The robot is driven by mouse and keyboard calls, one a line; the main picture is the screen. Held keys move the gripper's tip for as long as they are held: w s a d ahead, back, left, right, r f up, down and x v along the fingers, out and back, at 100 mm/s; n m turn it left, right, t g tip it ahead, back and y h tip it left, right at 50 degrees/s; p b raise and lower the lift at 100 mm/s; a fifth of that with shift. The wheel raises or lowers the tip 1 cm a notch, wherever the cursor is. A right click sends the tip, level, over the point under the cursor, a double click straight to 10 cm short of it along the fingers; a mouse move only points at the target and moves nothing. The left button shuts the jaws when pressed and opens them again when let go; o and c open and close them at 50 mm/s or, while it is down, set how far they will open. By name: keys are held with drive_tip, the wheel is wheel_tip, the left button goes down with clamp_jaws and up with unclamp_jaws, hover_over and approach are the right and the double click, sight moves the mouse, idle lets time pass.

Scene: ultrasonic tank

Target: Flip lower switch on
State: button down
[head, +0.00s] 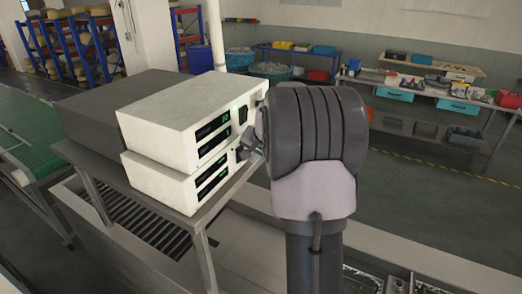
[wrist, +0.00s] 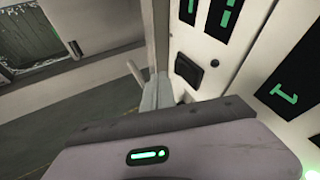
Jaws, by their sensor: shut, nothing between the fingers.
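Two white power units are stacked, the upper unit (head: 185,118) on the lower unit (head: 163,182). Their front panels carry dark displays with green digits. A dark switch (head: 243,115) shows on the upper unit's front. The lower unit's switch is not clearly visible in the head view, where my gripper and arm cover that area. My gripper (head: 246,148) is shut and empty, close to the front of the stack. In the wrist view, its grey fingers (wrist: 157,92) are beside a white panel with a black rocker switch (wrist: 188,68); I cannot tell which unit this is or whether they touch.
The units stand on a grey metal table (head: 200,222) beside a dark grey box (head: 110,105). A slatted tank (head: 150,228) lies below. Shelves (head: 80,45) and workbenches (head: 425,90) stand far behind. The floor at the right is open.

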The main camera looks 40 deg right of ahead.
drive_tip(key=shift+w+a+f, duration=0.1)
drive_tip(key=shift+w+a, duration=0.1)
drive_tip(key=shift+w, duration=0.3)
drive_tip(key=shift+w+a, duration=0.15)
drive_tip(key=shift+w, duration=0.35)
drive_tip(key=shift+w+r, duration=0.25)
drive_tip(key=shift+r, duration=0.45)
drive_tip(key=shift+s, duration=0.1)
